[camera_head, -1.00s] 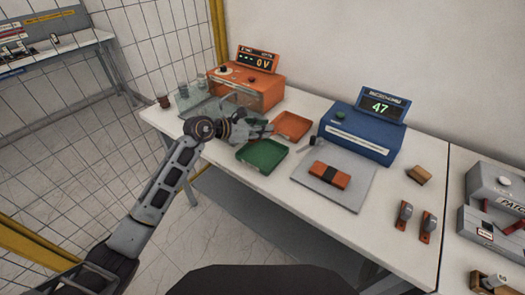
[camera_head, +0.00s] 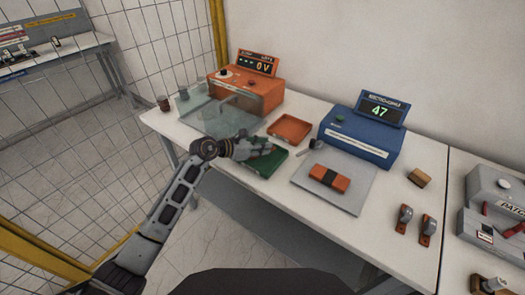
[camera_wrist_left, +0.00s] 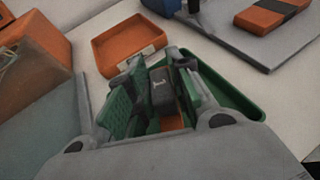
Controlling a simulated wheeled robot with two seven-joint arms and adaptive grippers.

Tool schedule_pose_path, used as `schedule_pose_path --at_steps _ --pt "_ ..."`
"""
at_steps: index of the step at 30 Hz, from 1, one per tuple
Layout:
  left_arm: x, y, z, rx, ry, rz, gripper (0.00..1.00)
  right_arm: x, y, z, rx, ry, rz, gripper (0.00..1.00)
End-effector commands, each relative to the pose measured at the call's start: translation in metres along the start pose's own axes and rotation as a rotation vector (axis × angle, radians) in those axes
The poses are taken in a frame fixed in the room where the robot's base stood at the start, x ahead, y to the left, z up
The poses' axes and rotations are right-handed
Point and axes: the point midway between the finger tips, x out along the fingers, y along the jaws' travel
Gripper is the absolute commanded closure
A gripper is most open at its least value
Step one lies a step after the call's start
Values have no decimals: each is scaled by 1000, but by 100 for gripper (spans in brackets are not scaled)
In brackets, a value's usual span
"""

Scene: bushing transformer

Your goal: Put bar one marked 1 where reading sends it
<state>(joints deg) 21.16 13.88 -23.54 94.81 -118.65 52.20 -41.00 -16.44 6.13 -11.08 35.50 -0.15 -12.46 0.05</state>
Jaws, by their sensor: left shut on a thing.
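My left gripper (camera_head: 262,150) is shut on a bar (camera_wrist_left: 160,85) and is over the green tray (camera_head: 258,166). In the left wrist view the bar shows a dark part with a pale 1 and some orange between the fingers. The green tray (camera_wrist_left: 245,103) lies behind and beneath the fingers; I cannot tell whether the bar touches it. An orange tray (camera_head: 291,128) stands just beyond, empty. The blue meter (camera_head: 355,137) reads 47. The orange tester (camera_head: 246,92) reads 0 V. My right gripper is not in view.
A clear guard (camera_head: 215,118) stands before the orange tester. Another orange bar with a black band (camera_head: 329,178) lies on a grey mat (camera_head: 350,195). Two clamp-like pieces (camera_head: 404,217) and a wooden block (camera_head: 419,178) sit to the right. A mesh fence is at left.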

Motion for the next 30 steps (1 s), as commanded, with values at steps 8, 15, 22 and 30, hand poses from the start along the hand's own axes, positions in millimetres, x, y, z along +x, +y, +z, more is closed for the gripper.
schedule_pose_path --at_steps 8,15,22,30 --pt "9 0 -21 -1 0 -1 100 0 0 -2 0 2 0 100" --pt "9 0 -22 0 -1 0 100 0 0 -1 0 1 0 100" --pt "10 0 -25 0 1 0 76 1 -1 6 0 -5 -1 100" --pt "10 0 -25 0 1 -1 57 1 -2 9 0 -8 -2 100"
